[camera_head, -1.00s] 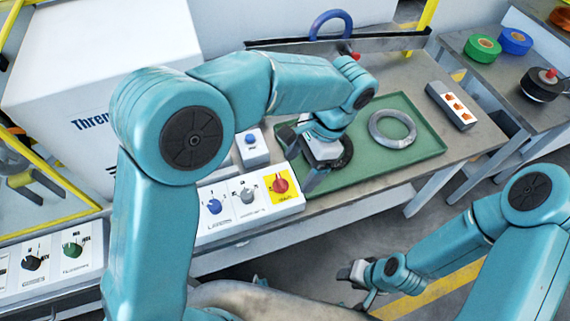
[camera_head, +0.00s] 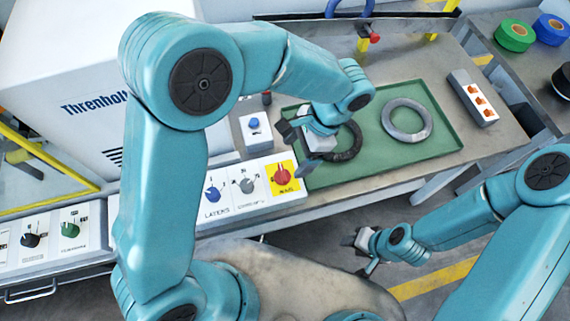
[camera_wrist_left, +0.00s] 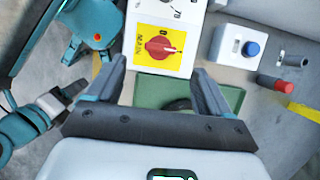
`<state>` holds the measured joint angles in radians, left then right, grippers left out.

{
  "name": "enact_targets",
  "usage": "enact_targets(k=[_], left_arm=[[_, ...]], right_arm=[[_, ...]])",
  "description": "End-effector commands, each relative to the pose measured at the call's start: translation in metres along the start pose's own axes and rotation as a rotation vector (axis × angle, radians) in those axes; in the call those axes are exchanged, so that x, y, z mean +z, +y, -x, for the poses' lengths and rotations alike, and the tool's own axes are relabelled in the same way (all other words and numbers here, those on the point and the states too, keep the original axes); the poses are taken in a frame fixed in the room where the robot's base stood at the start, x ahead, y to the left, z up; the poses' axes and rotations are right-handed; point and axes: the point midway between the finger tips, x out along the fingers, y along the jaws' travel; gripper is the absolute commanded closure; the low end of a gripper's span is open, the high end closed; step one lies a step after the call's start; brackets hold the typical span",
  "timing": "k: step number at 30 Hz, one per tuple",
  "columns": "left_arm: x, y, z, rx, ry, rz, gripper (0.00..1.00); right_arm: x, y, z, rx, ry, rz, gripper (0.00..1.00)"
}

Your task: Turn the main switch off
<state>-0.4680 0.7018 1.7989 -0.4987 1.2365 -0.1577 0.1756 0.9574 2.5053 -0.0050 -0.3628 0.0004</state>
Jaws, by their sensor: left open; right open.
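The main switch is a red rotary knob (camera_head: 282,177) on a yellow plate at the right end of a white control panel (camera_head: 232,212). In the left wrist view the red knob (camera_wrist_left: 159,47) lies ahead of the fingers, with its handle across the plate. My left gripper (camera_head: 296,152) is open and empty, close to the right of the knob and above the green tray's left end. The wrist view shows both left fingers (camera_wrist_left: 158,80) apart, with the knob beyond them, not touched. My right gripper (camera_head: 364,252) is open and empty, low in front of the table.
The panel also carries a blue knob (camera_head: 212,192) and a grey knob (camera_head: 247,182). A blue button box (camera_head: 254,129) stands behind it. The green tray (camera_head: 436,147) holds a grey coil (camera_head: 407,119) and a dark ring (camera_head: 350,143).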

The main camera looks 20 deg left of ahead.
Motion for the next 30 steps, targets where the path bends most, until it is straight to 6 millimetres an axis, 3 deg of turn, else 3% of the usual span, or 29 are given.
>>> enact_targets(k=[3, 10, 15, 23, 24, 28, 29, 30], left_arm=[[0.001, 0.000, -0.029, 0.003, -0.005, -0.001, 0.19], [-0.001, -0.002, -0.068, 0.002, -0.003, 0.001, 0.19], [-0.003, -0.003, -0.080, 0.001, 0.000, 0.002, 0.19], [-0.003, -0.004, -0.082, 0.001, 0.001, 0.002, 0.19], [-0.003, -0.004, -0.082, 0.001, 0.001, 0.002, 0.26], [-0.004, -0.004, -0.081, 0.001, 0.001, 0.002, 0.68], [-0.004, -0.004, -0.081, 0.001, 0.001, 0.002, 0.75], [-0.004, -0.004, -0.081, 0.001, 0.002, 0.002, 0.75]], right_arm=[[0.000, -0.001, 0.003, 0.000, 0.001, -0.001, 0.57], [0.000, -0.002, 0.005, 0.000, 0.001, 0.000, 0.57], [0.000, -0.002, 0.006, 0.000, 0.001, 0.000, 0.57], [0.000, -0.002, 0.006, 0.000, 0.001, 0.000, 0.57], [0.000, -0.002, 0.006, 0.000, 0.001, 0.000, 0.57], [0.000, -0.002, 0.006, 0.000, 0.001, 0.000, 0.57], [0.000, -0.002, 0.006, 0.000, 0.001, 0.000, 0.57], [0.000, -0.002, 0.006, 0.000, 0.001, 0.000, 0.57]])
